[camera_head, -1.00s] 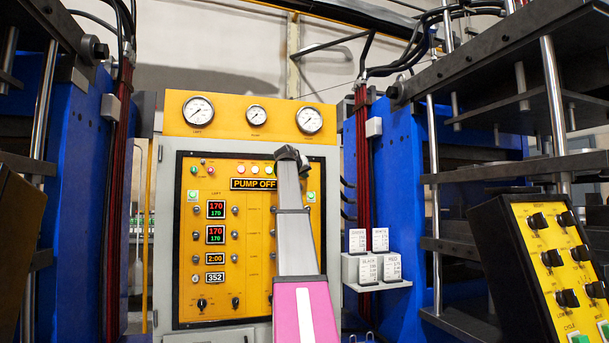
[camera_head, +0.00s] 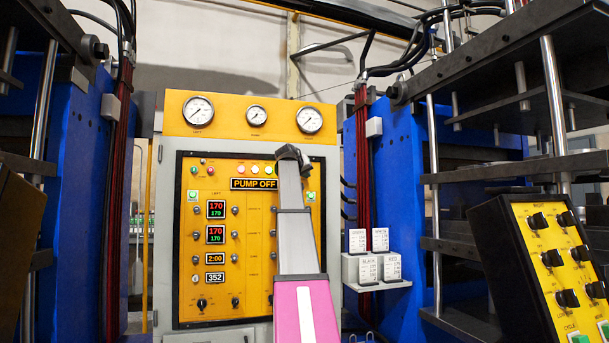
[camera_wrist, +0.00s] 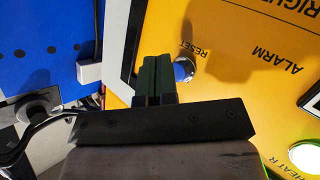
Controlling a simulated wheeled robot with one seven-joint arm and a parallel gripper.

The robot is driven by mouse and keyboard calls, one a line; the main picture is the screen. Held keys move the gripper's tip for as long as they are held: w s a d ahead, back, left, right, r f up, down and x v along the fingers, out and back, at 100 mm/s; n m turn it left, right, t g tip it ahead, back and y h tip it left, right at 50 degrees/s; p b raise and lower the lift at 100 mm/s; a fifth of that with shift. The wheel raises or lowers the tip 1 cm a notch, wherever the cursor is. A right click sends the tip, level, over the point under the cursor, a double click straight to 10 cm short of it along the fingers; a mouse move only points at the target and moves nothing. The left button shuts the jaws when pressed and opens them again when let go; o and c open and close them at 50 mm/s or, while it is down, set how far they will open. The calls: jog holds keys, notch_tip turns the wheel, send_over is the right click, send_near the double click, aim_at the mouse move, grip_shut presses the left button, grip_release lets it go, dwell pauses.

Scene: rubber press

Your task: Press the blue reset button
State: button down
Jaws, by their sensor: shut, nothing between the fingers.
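The blue reset button (camera_wrist: 183,71) sits in a metal ring on the yellow panel, under the printed word RESET, in the wrist view. My gripper (camera_wrist: 155,62) is shut and empty. Its dark green fingertips are just left of the button and overlap its edge in the picture; I cannot tell whether they touch it. In the head view the yellow control panel (camera_head: 255,215) stands in the middle, and my arm reaches up across its right half. The button is hidden there behind the arm's end or too small to make out.
Three gauges (camera_head: 257,115) top the panel. A "PUMP OFF" sign (camera_head: 253,184) and lit displays (camera_head: 216,209) are left of my arm. Blue press frames (camera_head: 75,190) flank the panel. A tag holder (camera_head: 375,270) juts out to the right. A tilted control box (camera_head: 553,265) is at far right.

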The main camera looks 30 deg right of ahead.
jog(key=shift+s, duration=0.2)
jog(key=s, duration=0.2)
jog(key=s+a, duration=0.1)
jog(key=s, duration=0.2)
jog(key=shift+a, duration=0.1)
dwell(0.5)
jog(key=shift+w, duration=0.1)
dwell(0.5)
